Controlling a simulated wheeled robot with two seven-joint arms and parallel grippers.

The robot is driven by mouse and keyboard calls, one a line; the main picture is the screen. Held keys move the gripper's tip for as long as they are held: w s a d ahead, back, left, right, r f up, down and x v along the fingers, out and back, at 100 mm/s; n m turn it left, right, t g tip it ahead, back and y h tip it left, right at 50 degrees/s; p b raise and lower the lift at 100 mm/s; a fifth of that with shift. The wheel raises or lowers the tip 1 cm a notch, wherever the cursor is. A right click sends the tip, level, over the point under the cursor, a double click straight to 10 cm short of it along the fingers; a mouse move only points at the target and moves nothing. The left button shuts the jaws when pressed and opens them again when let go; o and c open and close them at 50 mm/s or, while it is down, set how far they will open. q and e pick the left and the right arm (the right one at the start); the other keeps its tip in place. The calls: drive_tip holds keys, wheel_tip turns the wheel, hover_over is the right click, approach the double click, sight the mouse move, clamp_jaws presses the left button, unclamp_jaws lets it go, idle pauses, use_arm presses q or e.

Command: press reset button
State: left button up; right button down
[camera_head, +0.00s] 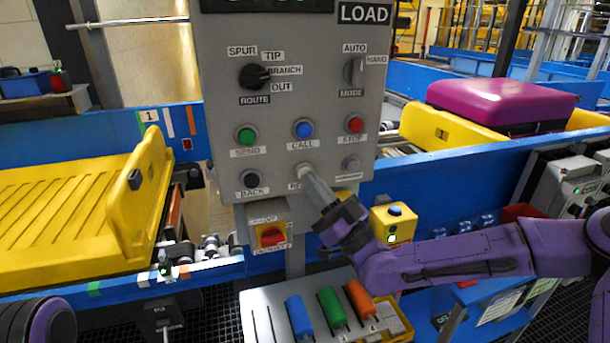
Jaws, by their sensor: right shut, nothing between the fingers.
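The grey control panel (220,110) stands upright in the middle of the head view. A pale button (303,169) sits in its lowest row, above a label (295,186) of which only "RE" shows. My right gripper (311,178) is shut and empty, its fingertips right at this button and covering part of it. I cannot tell whether they touch it or whether it is pushed in. My left gripper is out of view; only a purple part of my left arm shows at the lower left corner.
Green (246,135), blue (304,128) and red (354,124) buttons sit above. A red-yellow switch (271,236) is below left. A yellow box (394,222) stands beside my right wrist. A yellow tray (70,220) lies left; a magenta suitcase (500,100) lies right.

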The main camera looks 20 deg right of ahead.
drive_tip(key=shift+w+b, duration=0.35)
drive_tip(key=shift+w, duration=0.2)
idle(0.4)
drive_tip(key=shift+s, duration=0.95)
drive_tip(key=s, duration=0.5)
drive_tip(key=shift+d+b, duration=0.15)
drive_tip(key=shift+b, duration=0.15)
idle(0.4)
